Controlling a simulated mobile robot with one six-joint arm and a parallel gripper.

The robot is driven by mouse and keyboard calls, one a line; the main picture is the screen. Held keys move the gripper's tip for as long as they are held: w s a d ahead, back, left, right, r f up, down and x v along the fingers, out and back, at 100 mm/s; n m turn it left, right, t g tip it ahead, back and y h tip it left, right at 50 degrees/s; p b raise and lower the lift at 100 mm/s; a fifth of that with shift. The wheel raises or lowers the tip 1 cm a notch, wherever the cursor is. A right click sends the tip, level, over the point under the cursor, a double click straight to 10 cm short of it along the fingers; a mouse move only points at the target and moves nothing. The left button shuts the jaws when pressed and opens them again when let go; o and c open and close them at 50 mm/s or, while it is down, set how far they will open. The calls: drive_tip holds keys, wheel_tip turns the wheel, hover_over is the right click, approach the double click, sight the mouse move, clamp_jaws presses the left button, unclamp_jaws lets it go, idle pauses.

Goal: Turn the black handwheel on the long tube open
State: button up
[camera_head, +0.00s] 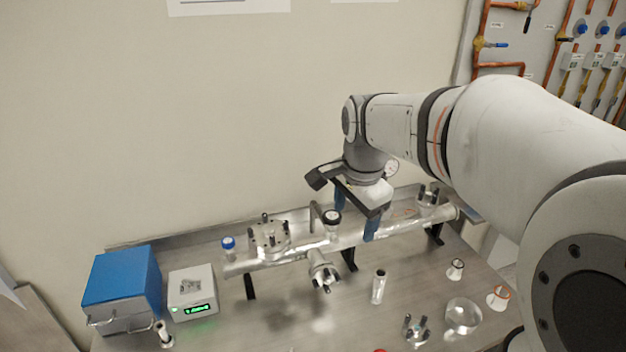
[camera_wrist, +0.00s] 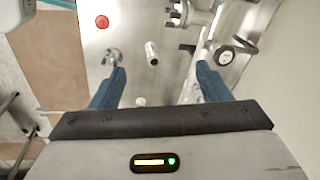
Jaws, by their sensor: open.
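The long tube (camera_head: 290,255) is a shiny metal pipe lying across the bench on black supports. The black handwheel (camera_head: 332,217) sits on top of it near the middle. In the wrist view the handwheel (camera_wrist: 224,57) shows as a dark ring just right of the right fingertip, outside the gap between the fingers. My gripper (camera_head: 355,212) has two blue fingers spread apart over the tube, to the right of the handwheel. In the wrist view the gripper (camera_wrist: 160,72) is open with nothing held between its fingers. I cannot tell its exact height above the tube.
A blue-capped valve (camera_head: 228,243) and a flanged port (camera_head: 270,236) stand on the tube's left part. A blue box (camera_head: 122,285) and a display unit (camera_head: 192,292) are at left.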

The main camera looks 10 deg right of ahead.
drive_tip(key=w+f+m+g+b, duration=0.1)
drive_tip(key=w+f+m, duration=0.2)
drive_tip(key=w+m, duration=0.7)
drive_tip(key=m+g+b, duration=0.1)
drive_tip(key=m, duration=0.7)
hover_over(332, 215)
wheel_tip(332, 215, down, 5)
drive_tip(key=shift+s+r, duration=0.1)
drive_tip(key=shift+f+m, duration=0.2)
drive_tip(key=shift+m, duration=0.1)
wheel_tip(332, 215, down, 7)
drive_tip(key=shift+f+p, duration=0.2)
drive_tip(key=shift+p, duration=0.1)
drive_tip(key=shift+c, duration=0.4)
drive_tip(key=c, duration=0.9)
